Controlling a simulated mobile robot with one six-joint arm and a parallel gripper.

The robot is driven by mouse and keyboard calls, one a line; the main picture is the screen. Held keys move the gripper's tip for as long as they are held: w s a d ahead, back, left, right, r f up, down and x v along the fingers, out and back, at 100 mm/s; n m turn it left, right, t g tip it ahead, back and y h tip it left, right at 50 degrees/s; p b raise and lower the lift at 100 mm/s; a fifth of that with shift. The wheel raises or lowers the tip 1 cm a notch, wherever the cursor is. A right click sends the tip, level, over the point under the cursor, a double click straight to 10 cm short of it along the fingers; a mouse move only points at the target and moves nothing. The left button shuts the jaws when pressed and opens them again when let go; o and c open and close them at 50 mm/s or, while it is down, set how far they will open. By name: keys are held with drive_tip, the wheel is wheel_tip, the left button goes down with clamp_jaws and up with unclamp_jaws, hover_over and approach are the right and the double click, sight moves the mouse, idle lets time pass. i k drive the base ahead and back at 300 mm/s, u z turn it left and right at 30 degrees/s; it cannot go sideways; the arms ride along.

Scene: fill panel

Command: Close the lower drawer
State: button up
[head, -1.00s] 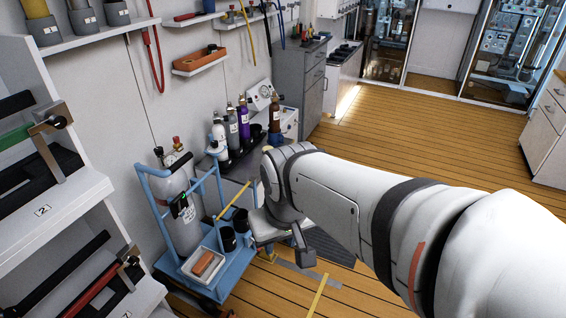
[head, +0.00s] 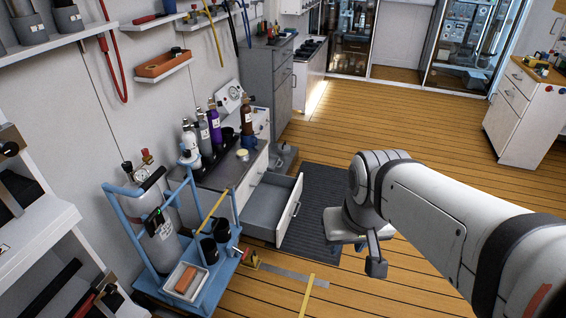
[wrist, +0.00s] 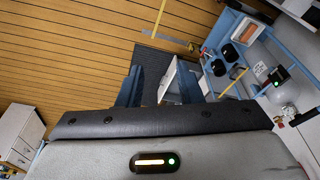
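The lower drawer (head: 264,211) stands pulled out from the cabinet with the dark grey top. Its white front (head: 290,210) carries a handle and faces right, and its grey inside looks empty. The closed drawer front above it (head: 257,172) is partly visible. My gripper (head: 374,264) is to the right of the drawer, apart from it, over the floor. In the wrist view, my gripper's two dark fingers (wrist: 160,88) are spread with nothing held between them. The open drawer also shows there (wrist: 180,80), beyond the fingers and partly hidden by the right one.
A blue cart (head: 180,240) with a gas cylinder (head: 155,215) stands left of the drawer. Bottles (head: 203,132) and a small jar (head: 243,154) stand on the cabinet top. A dark mat (head: 325,195) and clear wooden floor lie right of the drawer.

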sight(268, 213)
drive_tip(key=u, duration=0.15)
drive_tip(key=i, duration=1.7)
drive_tip(key=z, duration=0.3)
